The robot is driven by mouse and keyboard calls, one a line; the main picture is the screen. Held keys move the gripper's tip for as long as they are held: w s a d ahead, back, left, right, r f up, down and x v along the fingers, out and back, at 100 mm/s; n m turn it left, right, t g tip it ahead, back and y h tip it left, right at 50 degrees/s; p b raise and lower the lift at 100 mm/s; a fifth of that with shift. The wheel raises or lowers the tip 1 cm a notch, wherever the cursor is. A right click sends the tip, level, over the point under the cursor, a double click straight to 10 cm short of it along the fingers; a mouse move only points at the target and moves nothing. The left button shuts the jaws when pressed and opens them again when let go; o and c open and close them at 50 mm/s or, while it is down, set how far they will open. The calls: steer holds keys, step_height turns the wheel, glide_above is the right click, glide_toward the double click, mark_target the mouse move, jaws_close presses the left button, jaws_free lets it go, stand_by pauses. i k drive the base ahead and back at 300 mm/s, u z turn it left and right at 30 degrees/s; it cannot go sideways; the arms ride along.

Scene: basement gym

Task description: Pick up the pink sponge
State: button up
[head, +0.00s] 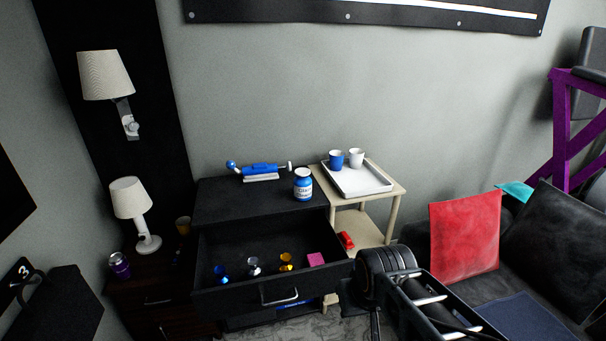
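The pink sponge (315,259) is a small block in the right end of the open black drawer (228,294). Its pink top is uncovered. My arm reaches in from the lower right. Dark parts at its end, where my gripper (360,305) seems to be, are to the right of the drawer's front corner and apart from the sponge. The fingers are too dark and too hidden by the arm to tell whether they are open or shut.
Blue, silver and gold trophy-like items (254,264) stand left of the sponge. On the cabinet top (235,208) are a blue-lidded jar (303,184) and a blue device (260,170). A side table (395,188) holds a white tray with two cups; a red item (346,240) is on its lower shelf.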

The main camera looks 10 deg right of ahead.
mark_target(316, 259)
steer(key=k, duration=1.15)
steer(key=z, duration=0.85)
steer(key=i, duration=1.65)
steer(key=u, duration=1.05)
steer(key=i, duration=0.5)
steer(key=u, duration=0.6)
